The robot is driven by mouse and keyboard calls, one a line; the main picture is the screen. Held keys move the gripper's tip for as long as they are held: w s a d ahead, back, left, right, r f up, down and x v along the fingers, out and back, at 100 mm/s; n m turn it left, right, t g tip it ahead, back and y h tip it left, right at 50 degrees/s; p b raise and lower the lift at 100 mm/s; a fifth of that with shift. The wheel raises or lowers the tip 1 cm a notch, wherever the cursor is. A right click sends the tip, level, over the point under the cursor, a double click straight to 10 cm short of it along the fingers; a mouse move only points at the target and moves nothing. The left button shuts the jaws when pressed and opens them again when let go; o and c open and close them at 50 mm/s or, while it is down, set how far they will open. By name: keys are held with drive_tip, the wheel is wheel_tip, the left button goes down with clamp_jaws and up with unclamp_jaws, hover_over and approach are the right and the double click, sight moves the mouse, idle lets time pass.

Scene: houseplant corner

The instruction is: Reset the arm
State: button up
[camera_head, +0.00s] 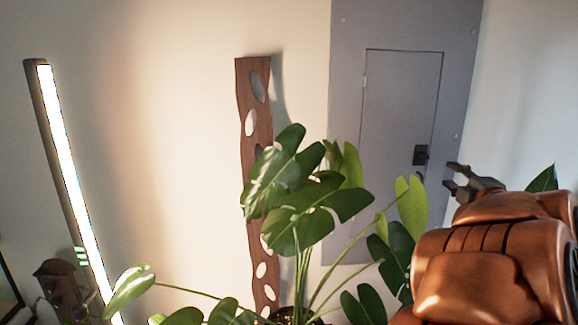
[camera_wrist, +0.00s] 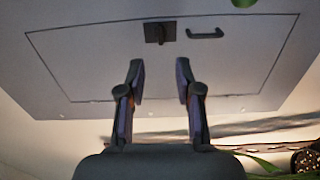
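My gripper (camera_head: 452,176) is at the right of the head view, in front of the grey wall panel and a little to the right of its latch. In the wrist view my gripper (camera_wrist: 160,66) has its two fingers apart with nothing between them. They point at the grey panel door (camera_wrist: 100,62), near its dark latch (camera_wrist: 159,32) and a dark handle (camera_wrist: 205,33). No contact with the panel shows. My brown arm is extended across the lower right of the head view.
A large leafy plant (camera_head: 300,200) stands left of my arm, with some leaves close to it. A perforated wooden board (camera_head: 246,95) leans behind the plant. A lit light bar (camera_head: 66,165) leans at the left. A small brown object (camera_head: 62,290) sits at lower left.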

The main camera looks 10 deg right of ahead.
drive_tip(key=s+f+m+g+h, duration=0.7)
drive_tip(key=m, duration=0.6)
drive_tip(key=s+a+f+m+g+y, duration=0.3)
drive_tip(key=s+a+f+g+y, duration=0.15)
drive_tip(key=s+a+f, duration=0.65)
drive_tip(key=s+a+f+g+y, duration=0.2)
drive_tip(key=s+a+f+g, duration=0.2)
drive_tip(key=s+a, duration=0.4)
drive_tip(key=s+a+f+g+y, duration=0.2)
drive_tip(key=s+a+f+g, duration=0.2)
drive_tip(key=s+a, duration=0.4)
drive_tip(key=shift+s+a+m, duration=0.3)
drive_tip(key=shift+s, duration=0.45)
